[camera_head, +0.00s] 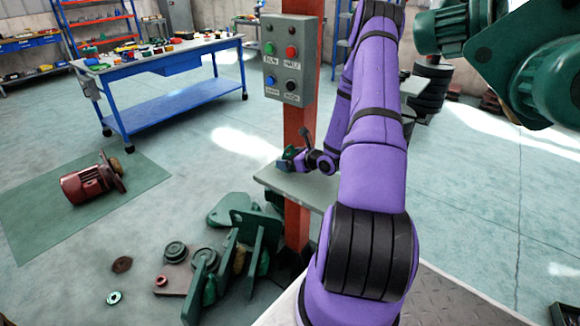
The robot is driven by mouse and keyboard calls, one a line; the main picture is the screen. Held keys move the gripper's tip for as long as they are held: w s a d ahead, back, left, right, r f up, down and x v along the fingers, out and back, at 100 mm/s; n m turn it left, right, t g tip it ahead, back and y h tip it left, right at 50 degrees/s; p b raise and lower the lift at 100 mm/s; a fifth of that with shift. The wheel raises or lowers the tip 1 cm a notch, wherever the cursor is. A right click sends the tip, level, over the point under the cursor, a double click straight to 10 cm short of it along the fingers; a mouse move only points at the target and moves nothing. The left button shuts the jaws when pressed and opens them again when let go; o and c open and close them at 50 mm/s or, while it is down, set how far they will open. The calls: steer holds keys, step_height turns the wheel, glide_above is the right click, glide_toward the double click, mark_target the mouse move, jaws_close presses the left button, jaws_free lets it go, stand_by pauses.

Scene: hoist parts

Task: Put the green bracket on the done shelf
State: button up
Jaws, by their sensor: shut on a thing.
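My purple arm reaches forward to a small grey shelf (318,190) fixed at the orange-red post. My gripper (298,157) is just above this shelf, near the post. It is shut on a small dark green piece, which looks like the green bracket (286,164). The bracket is at the shelf's left end; I cannot tell whether it touches the shelf. The fingers are small in view and partly hide the piece. No label shows on the shelf, so I cannot tell if it is the done shelf.
A grey control box (291,60) with several buttons hangs on the post (297,222) above the shelf. Large green metal parts (245,240) lie on the floor below. A red motor (88,185) rests on a green mat. A blue workbench (165,105) stands behind.

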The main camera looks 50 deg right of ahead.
steer(key=shift+f, duration=1.55)
steer(key=shift+f, duration=0.15)
steer(key=o, duration=1.1)
